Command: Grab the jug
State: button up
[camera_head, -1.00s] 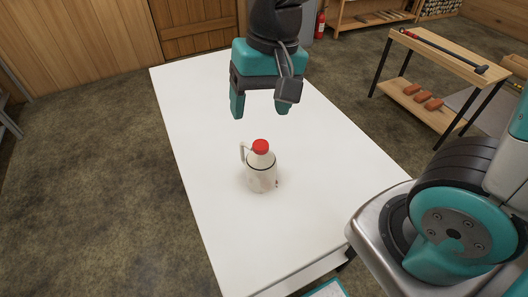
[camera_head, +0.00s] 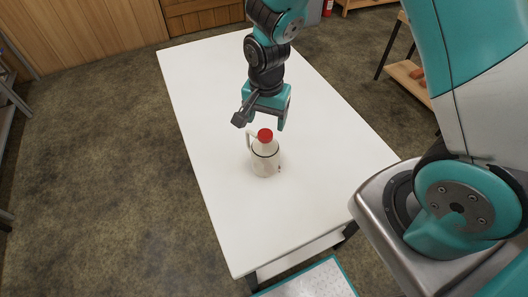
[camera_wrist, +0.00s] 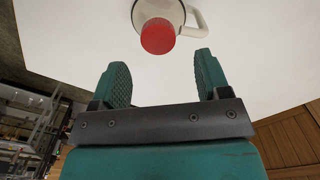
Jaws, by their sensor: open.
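The jug (camera_head: 265,160) is cream-white with a red cap, a dark band and a side handle. It stands upright on the white table (camera_head: 230,215). My gripper (camera_head: 265,122) is just above and behind the jug in the head view, open and empty. In the wrist view my gripper's two teal fingers (camera_wrist: 160,72) are spread apart, with bare table between them.
The table is otherwise clear around the jug. A wooden shelf bench (camera_head: 408,75) stands at the right, partly hidden by my arm. A white panel with a teal edge (camera_head: 310,283) lies at the bottom.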

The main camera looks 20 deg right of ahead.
aim_at(266, 132)
jog(key=shift+f+p, duration=0.95)
jog(key=shift+f, duration=1.8)
jog(key=c, duration=1.3)
jog(key=shift+o, duration=0.2)
jog(key=shift+r, duration=0.1)
